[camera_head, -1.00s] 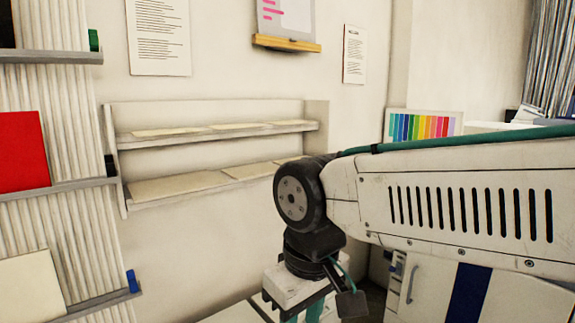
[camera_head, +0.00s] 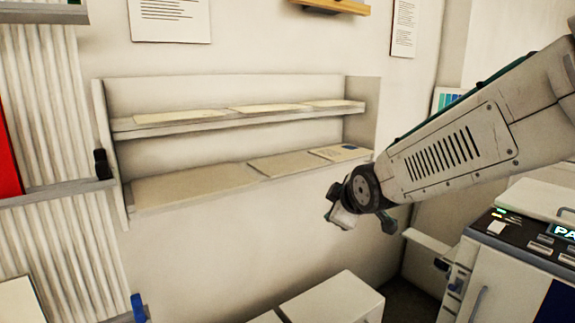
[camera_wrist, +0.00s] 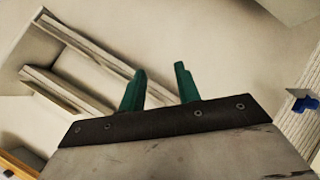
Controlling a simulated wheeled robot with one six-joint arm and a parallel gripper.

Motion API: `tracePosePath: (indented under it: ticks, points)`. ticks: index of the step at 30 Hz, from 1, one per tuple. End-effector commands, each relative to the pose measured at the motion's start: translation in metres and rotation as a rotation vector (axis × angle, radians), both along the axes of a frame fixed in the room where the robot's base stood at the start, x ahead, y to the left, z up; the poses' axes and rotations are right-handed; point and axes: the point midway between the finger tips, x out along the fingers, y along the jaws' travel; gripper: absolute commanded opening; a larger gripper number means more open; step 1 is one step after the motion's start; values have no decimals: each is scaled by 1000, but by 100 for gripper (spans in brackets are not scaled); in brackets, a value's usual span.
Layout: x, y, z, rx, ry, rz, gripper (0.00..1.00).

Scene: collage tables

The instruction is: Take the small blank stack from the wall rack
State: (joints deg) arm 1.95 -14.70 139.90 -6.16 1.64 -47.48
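The wall rack (camera_head: 225,88) has two shelves. Thin pale stacks lie on the upper shelf: left (camera_head: 180,117), middle (camera_head: 270,108) and a smaller-looking right one (camera_head: 328,103). I cannot tell for certain which is the small blank stack. My gripper (camera_wrist: 161,83) is open and empty, its teal fingers apart. The rack (camera_wrist: 75,75) shows upper left in the wrist view.
A ribbed rack (camera_head: 55,110) with narrow ledges and a blue clip (camera_head: 138,307) stands at left. A white cabinet (camera_head: 335,300) stands below the rack. A machine with a lit panel (camera_head: 540,235) is at right. The wall face before the shelves is free.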

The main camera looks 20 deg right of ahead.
Motion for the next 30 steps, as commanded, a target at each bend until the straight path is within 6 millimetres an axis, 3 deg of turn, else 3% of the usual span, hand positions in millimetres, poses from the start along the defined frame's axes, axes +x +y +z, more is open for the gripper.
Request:
tracePosePath:
  ticks: [1,3,6,9,16,30]
  points:
    - [27,3,-4,-65,-75,72,33]
    - [58,8,0,-174,-202,172,33]
    - [91,16,3,-318,-367,279,33]
    - [111,23,6,-434,-502,348,33]
    - [129,33,10,-562,-656,406,33]
    - [187,44,14,-569,-668,408,33]
